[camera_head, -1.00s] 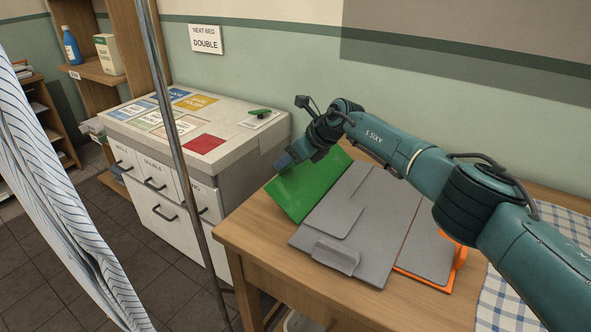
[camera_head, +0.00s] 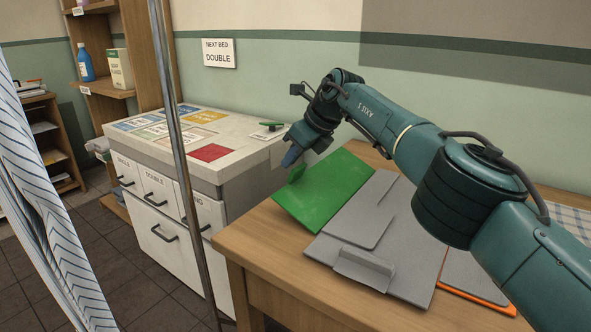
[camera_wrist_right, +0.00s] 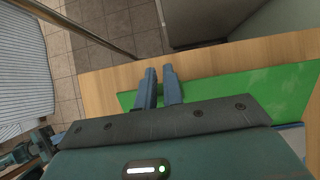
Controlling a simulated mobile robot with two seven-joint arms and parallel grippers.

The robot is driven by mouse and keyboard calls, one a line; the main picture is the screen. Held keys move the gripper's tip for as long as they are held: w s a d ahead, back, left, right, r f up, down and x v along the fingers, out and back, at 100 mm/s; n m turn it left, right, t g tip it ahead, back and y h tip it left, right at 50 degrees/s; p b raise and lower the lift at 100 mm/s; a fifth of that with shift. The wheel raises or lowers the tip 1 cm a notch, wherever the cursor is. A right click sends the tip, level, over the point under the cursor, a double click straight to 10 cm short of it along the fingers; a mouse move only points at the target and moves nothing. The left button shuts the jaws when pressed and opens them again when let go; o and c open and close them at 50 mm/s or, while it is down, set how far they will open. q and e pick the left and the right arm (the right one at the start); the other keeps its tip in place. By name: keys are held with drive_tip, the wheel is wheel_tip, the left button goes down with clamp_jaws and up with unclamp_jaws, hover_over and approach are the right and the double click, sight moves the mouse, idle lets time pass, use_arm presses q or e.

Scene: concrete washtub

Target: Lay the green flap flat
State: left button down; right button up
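The green flap (camera_head: 325,192) lies at the left of the grey folding board (camera_head: 365,225) on the wooden table. I cannot tell whether it is fully flat. A small green tab (camera_head: 297,174) stands up near its left edge. My right gripper (camera_head: 290,158) is at that edge, just above and beside the tab, fingers pointing down. In the right wrist view, its two blue fingers (camera_wrist_right: 160,84) are close together with a narrow gap, over the flap's edge (camera_wrist_right: 235,93) and the bare wood. Whether anything is between them is unclear.
A white drawer cabinet (camera_head: 190,160) with coloured cards on top stands left of the table. A metal pole (camera_head: 180,150) and striped cloth (camera_head: 45,220) are at the left. An orange-edged panel (camera_head: 475,280) and checked cloth (camera_head: 570,218) lie to the right.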

drive_tip(key=shift+o, duration=0.8)
drive_tip(key=shift+s+d+r, duration=0.15)
drive_tip(key=o, duration=0.3)
drive_tip(key=shift+f, duration=0.2)
drive_tip(key=o, duration=0.8)
drive_tip(key=shift+d, duration=0.1)
drive_tip(key=shift+d+r+b, duration=0.15)
drive_tip(key=shift+b, duration=0.4)
drive_tip(key=b+v, duration=0.2)
drive_tip(key=shift+d+b, duration=0.1)
drive_tip(key=shift+b, duration=0.25)
drive_tip(key=p+v, duration=0.1)
drive_tip(key=v, duration=0.9)
drive_tip(key=shift+s+r, duration=0.15)
drive_tip(key=shift+r, duration=0.25)
